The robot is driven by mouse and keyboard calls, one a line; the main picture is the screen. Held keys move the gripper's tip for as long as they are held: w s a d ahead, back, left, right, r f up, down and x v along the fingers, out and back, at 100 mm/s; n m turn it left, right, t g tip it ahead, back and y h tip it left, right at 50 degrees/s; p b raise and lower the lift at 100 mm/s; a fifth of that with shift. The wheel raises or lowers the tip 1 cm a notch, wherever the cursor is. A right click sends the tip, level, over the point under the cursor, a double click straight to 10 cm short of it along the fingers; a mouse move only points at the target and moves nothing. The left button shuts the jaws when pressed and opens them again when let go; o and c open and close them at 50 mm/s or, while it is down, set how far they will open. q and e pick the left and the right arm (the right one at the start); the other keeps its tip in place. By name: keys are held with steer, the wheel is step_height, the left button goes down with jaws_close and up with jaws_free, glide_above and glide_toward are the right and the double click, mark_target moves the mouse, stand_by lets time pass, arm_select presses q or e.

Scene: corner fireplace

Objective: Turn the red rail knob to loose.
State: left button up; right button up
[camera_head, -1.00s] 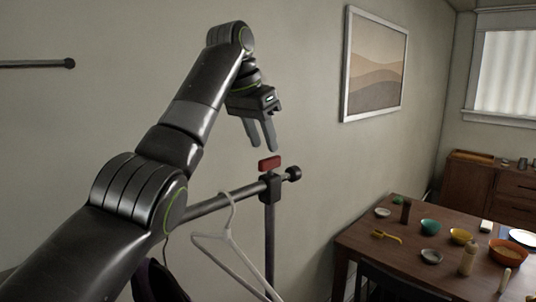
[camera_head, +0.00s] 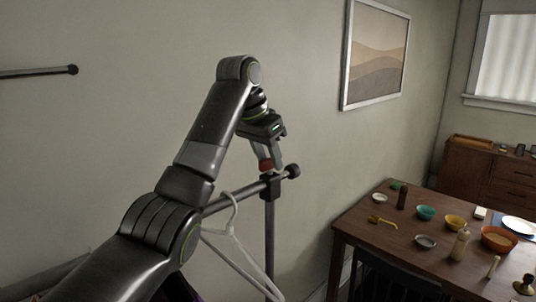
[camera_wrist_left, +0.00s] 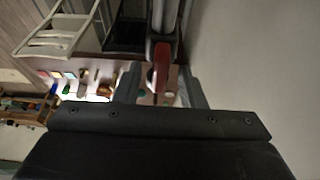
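The red rail knob (camera_head: 265,165) sits on top of the black clamp (camera_head: 272,186) where the rack's rail meets its upright post. My left gripper (camera_head: 269,158) has come in from above and partly hides the knob in the head view. In the left wrist view the red knob (camera_wrist_left: 162,60) lies between the two fingers of my left gripper (camera_wrist_left: 161,86). The fingers stand open, with a gap on each side of the knob. Whether a finger touches it I cannot tell. My right gripper is in neither current view.
A white hanger (camera_head: 232,232) hangs from the rail (camera_head: 240,196), left of the clamp. A black end cap (camera_head: 293,170) closes the rail's right end. A wooden table (camera_head: 375,235) with bowls and bottles stands at right. The wall is behind the rack.

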arm_select(q)
jaws_close()
